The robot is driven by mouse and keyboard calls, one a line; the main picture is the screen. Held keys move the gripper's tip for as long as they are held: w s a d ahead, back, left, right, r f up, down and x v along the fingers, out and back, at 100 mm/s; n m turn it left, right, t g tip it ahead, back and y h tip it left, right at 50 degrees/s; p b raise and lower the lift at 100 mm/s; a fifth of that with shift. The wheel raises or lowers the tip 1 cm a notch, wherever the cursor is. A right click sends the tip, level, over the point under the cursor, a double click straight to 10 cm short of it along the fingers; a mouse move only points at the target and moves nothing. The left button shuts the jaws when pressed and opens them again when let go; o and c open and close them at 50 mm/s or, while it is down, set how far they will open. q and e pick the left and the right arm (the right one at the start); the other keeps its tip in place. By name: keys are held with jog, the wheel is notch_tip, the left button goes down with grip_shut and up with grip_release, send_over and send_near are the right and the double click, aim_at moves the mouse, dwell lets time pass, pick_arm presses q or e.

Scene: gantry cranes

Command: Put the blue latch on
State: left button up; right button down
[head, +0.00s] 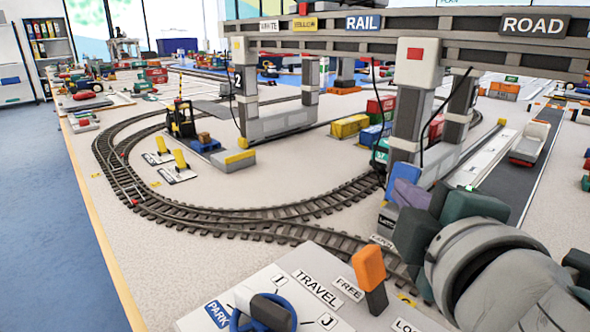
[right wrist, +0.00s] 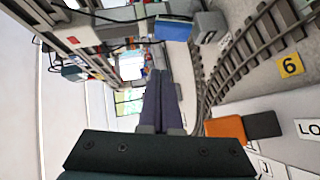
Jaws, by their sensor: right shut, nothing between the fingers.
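The blue latch (head: 405,172) stands above a small grey box (head: 388,215) with a label, beside the near crane leg. In the right wrist view the blue latch (right wrist: 172,29) shows as a bright blue block against the grey box (right wrist: 208,27), beyond my fingertips. My right gripper (head: 404,188) is shut and empty, with its purple fingers just in front of the latch in the head view, hiding part of it. In the right wrist view the right gripper (right wrist: 156,75) points towards the latch with a gap visible. My left gripper is not in view.
A control panel (head: 250,285) in front carries an orange-topped lever (head: 369,266) and a blue ring (head: 262,314). The crane's leg (head: 413,100) and beam (head: 440,25) stand close behind. Curved track (head: 230,215) runs to the left. A yellow forklift (head: 181,120) stands inside the loop.

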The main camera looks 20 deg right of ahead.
aim_at(397, 170)
jog(key=w+d, duration=0.1)
jog(key=w, duration=0.1)
jog(key=w+d+f, duration=0.1)
jog(key=w+d, duration=0.1)
jog(key=w+d+f+b, duration=0.1)
jog(key=w+d, duration=0.1)
jog(key=shift+d, duration=0.2)
jog(key=shift+r, duration=0.1)
